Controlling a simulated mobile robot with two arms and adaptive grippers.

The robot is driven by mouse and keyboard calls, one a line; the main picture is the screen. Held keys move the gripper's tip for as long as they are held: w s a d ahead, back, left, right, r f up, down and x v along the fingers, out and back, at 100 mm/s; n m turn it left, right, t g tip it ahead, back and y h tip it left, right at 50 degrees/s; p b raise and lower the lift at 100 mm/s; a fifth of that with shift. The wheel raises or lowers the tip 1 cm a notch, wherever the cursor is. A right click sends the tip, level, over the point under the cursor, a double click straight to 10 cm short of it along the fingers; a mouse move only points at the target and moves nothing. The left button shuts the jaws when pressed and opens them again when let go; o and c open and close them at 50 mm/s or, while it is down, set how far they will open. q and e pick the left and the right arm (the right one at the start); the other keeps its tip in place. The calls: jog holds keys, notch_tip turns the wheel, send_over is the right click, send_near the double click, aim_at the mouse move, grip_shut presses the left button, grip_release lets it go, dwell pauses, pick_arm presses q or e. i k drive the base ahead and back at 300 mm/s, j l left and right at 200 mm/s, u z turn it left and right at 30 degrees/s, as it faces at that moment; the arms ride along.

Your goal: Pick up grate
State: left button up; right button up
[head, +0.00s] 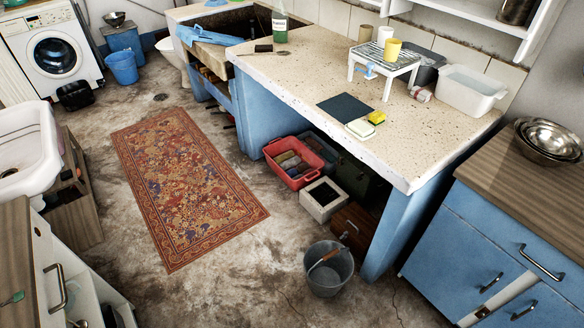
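A small white stand with a slatted, grate-like top (373,55) is on the speckled stone counter (300,80), toward its right part. Two cups rest on or at it: a yellow cup (392,49) and a pale cup (384,35). A light blue item (369,72) hangs at its front edge. A small round drain cover (160,97) is set in the floor beyond the rug. I cannot tell which of these is the grate. Neither of my grippers is in view.
A dark mat (345,107), a sponge (376,117) and a white tub (469,92) are on the counter. A red crate (293,165) is under it and a metal bucket (328,270) stands in front. The patterned rug (188,183) lies on open floor.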

aim_at(324, 192)
jog(key=i+u, duration=0.5)
jog(key=i, duration=0.55)
jog(key=i+j+z, duration=0.55)
jog(key=i+z, duration=0.2)
jog(key=i+j+z, duration=0.35)
jog(key=k+j, duration=0.1)
